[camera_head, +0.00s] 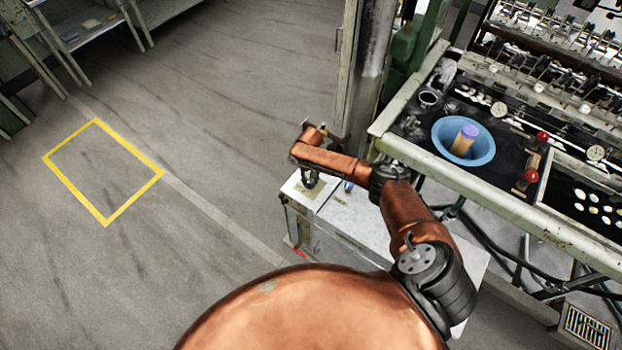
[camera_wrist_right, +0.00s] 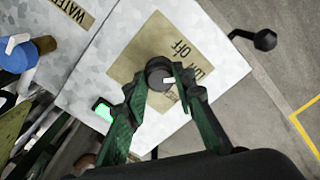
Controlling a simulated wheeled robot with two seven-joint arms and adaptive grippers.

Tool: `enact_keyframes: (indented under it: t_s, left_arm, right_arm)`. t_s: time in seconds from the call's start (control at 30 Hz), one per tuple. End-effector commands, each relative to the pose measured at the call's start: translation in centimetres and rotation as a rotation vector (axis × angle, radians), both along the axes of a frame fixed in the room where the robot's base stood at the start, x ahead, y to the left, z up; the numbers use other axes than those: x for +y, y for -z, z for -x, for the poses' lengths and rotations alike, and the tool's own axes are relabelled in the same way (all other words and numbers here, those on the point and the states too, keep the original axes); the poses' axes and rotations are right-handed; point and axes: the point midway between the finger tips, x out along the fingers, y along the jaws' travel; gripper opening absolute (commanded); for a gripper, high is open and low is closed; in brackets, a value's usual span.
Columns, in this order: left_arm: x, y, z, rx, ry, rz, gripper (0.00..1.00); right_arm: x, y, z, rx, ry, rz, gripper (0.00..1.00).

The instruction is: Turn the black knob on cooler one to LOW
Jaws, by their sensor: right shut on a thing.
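Cooler one is probably the white box (camera_head: 345,215) below my right arm in the head view; its top panel (camera_wrist_right: 225,65) fills much of the right wrist view. The round black knob (camera_wrist_right: 158,72) stands on a tan label (camera_wrist_right: 150,45) with OFF and partly covered lettering that looks like LOW. A short white mark shows on the knob's lower right side; which word it points to I cannot tell. My right gripper (camera_wrist_right: 162,84) is shut on the knob, a green-edged finger on each side. In the head view my right gripper (camera_head: 311,178) reaches down to the box's top left corner. My left gripper is out of view.
In the wrist view a green-lit switch (camera_wrist_right: 103,111), a blue tap (camera_wrist_right: 24,52) and a black lever (camera_wrist_right: 264,40) are near the knob. A reeling bench with a blue basin (camera_head: 484,150) stands right of the box. Open floor (camera_head: 220,120) lies left.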

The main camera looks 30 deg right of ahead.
Motion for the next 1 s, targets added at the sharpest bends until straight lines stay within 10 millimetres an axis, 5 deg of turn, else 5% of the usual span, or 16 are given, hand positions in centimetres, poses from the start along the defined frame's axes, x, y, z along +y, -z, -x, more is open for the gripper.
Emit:
enact_keyframes:
  t_s: [0.63,0.67,1.0]
  left_arm:
    - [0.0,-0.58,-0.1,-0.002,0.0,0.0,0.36]
    - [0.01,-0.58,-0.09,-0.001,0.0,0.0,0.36]
    - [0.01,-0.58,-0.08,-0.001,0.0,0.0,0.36]
  right_arm:
    - [-0.13,-0.01,-0.04,-0.002,0.061,0.002,0.0]
    - [-0.13,-0.01,-0.04,-0.002,0.06,0.002,0.25]
    - [-0.05,-0.02,-0.04,-0.001,0.059,0.001,0.42]
